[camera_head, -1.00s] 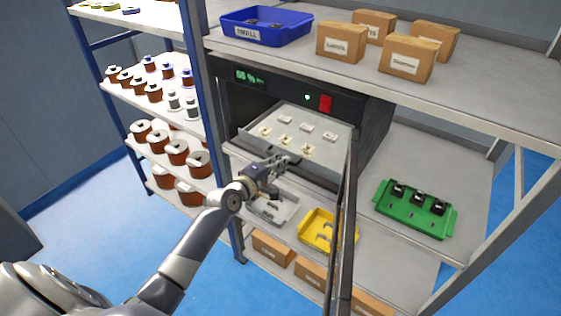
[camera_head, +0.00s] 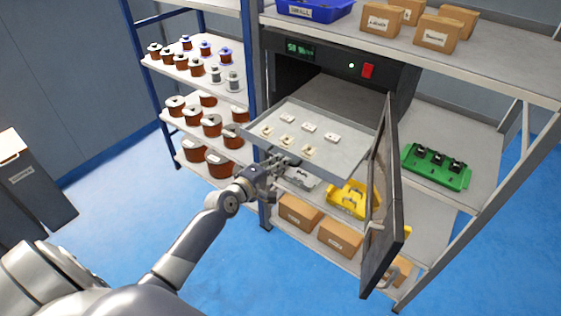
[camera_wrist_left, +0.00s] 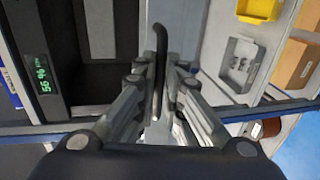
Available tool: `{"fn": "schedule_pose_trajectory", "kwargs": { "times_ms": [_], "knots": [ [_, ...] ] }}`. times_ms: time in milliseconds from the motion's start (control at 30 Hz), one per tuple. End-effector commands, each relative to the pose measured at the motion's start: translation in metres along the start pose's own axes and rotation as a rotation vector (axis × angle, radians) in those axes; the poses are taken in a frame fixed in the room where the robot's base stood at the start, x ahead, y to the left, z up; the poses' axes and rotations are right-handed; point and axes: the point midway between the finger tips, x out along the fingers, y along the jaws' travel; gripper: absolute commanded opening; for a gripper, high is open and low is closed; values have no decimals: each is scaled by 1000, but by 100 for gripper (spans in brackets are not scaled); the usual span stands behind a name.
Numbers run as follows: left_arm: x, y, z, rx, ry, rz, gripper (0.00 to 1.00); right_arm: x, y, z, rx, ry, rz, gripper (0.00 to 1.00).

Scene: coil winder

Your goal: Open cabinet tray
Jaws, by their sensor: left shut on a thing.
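The black cabinet (camera_head: 393,78) stands on the middle shelf, with a lit green display and a red switch on its top panel. Its door (camera_head: 384,215) is swung open at the right. The grey cabinet tray (camera_head: 345,160) sticks far out of the opening, level, with several small pale parts on it. My left gripper (camera_head: 284,163) is at the tray's front edge. In the left wrist view, the fingers (camera_wrist_left: 160,88) are shut on the dark curved tray handle (camera_wrist_left: 161,40). My right gripper is not in view.
Below the tray are a grey bin (camera_head: 301,178) and a yellow bin (camera_head: 346,203). A green fixture (camera_head: 437,168) sits at the right. A rack with copper spools (camera_head: 212,126) stands at the left. The blue floor (camera_head: 120,190) in front is clear.

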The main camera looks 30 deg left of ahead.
Motion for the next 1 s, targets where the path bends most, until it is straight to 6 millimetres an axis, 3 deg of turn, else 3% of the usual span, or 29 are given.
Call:
{"fn": "schedule_pose_trajectory", "kwargs": {
  "times_ms": [200, 567, 600, 667, 1000],
  "knots": [
    [-4, -1, 1, -2, -2, -1, 0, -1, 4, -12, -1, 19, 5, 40],
    [-5, -2, 1, -1, -1, -1, 0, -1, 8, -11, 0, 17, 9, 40],
    [-5, -2, 1, -1, -1, -1, 16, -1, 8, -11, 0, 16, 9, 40],
    [-4, -2, 0, -1, -1, -1, 29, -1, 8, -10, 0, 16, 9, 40],
    [-5, -1, 0, -1, 0, 0, 29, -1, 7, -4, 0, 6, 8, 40]
  ]
}}
